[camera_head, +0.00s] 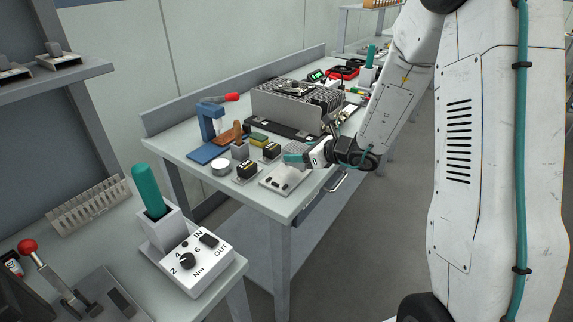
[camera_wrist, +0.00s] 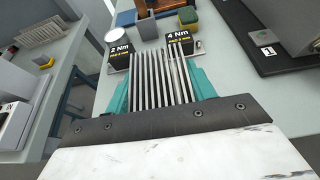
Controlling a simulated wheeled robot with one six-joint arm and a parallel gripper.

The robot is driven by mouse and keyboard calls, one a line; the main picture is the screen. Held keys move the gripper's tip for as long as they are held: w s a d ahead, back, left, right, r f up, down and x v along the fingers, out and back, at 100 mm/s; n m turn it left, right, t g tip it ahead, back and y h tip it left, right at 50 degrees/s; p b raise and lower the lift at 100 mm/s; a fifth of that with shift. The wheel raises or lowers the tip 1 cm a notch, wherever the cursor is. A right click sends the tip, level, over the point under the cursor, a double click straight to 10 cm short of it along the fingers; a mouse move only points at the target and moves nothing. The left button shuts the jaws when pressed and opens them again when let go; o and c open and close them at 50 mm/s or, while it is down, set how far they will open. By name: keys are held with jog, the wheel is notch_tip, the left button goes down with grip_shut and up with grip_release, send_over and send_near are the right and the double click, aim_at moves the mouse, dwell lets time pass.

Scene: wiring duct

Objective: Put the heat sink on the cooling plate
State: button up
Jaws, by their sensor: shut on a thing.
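My gripper (camera_head: 297,158) is over the near right part of the workbench. In the wrist view its two teal fingers (camera_wrist: 160,84) are shut on the heat sink (camera_wrist: 158,70), a block of thin upright silver fins, one finger along each side. In the head view the heat sink is too small and covered to make out clearly. A pale flat plate with dark marks (camera_head: 280,181) lies just below and in front of my gripper near the bench's front edge. I cannot tell for certain whether it is the cooling plate.
Two black blocks, labelled 2 Nm (camera_wrist: 119,56) and 4 Nm (camera_wrist: 180,42), stand just beyond the heat sink.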

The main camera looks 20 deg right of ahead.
aim_at(290, 165)
jog(key=a, duration=0.3)
jog(key=shift+w+a+f, duration=0.2)
jog(key=shift+w+a, duration=0.05)
jog(key=shift+a, duration=0.05)
jog(key=shift+f, duration=1.75)
jog(key=shift+f, duration=0.1)
jog(key=o, duration=1.1)
